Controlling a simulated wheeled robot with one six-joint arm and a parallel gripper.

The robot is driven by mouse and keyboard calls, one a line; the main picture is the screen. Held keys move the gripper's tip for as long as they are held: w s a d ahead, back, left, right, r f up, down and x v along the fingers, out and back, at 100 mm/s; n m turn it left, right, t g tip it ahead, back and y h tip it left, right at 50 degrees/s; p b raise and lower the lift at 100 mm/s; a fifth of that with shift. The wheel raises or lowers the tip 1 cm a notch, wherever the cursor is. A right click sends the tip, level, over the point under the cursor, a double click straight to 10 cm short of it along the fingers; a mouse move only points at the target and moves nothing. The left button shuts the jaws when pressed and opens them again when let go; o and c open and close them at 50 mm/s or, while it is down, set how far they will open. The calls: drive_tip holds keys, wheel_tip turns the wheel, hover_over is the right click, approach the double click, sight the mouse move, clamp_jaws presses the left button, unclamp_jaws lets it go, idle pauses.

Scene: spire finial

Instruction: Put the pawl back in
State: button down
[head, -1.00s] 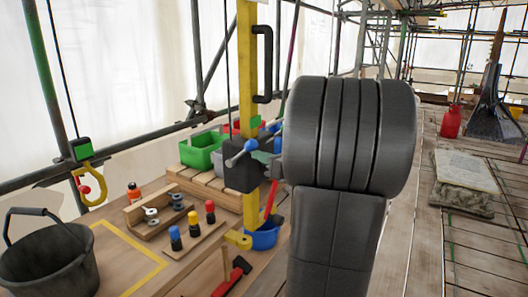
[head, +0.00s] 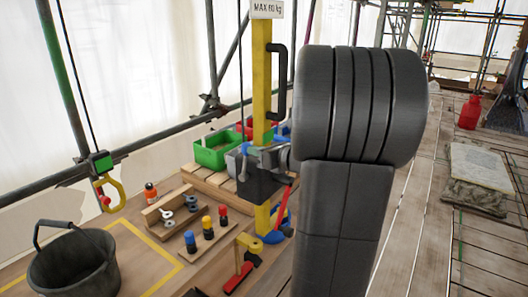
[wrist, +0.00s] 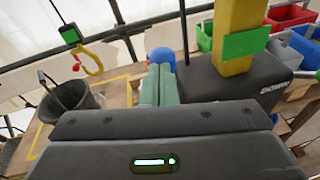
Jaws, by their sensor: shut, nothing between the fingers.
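My gripper (wrist: 160,75) is shut and empty. Its pale green fingers show in the wrist view, beside the dark housing (wrist: 225,85) on the yellow post (wrist: 238,30). The housing carries a "DOWN" label. Small grey metal pieces (head: 166,214) sit on a wooden rack (head: 178,209) on the bench. I cannot tell whether one of them is the pawl, and I see no pawl clearly elsewhere.
A black bucket (head: 72,265) stands at the left, below a yellow hook (head: 110,194). Blue, yellow and red-topped pieces (head: 207,228) stand in a row on the bench. A red hammer (head: 238,278) lies near its front. Green and red bins (head: 217,150) are behind the housing.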

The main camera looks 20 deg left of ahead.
drive_tip(key=shift+w+a+r+p, duration=0.15)
drive_tip(key=shift+a+r+p, duration=0.1)
drive_tip(key=shift+a, duration=0.2)
drive_tip(key=shift+w+a+r+p, duration=0.15)
drive_tip(key=shift+a+r, duration=0.05)
drive_tip(key=shift+a, duration=0.25)
drive_tip(key=shift+r, duration=0.1)
drive_tip(key=shift+a+r, duration=0.1)
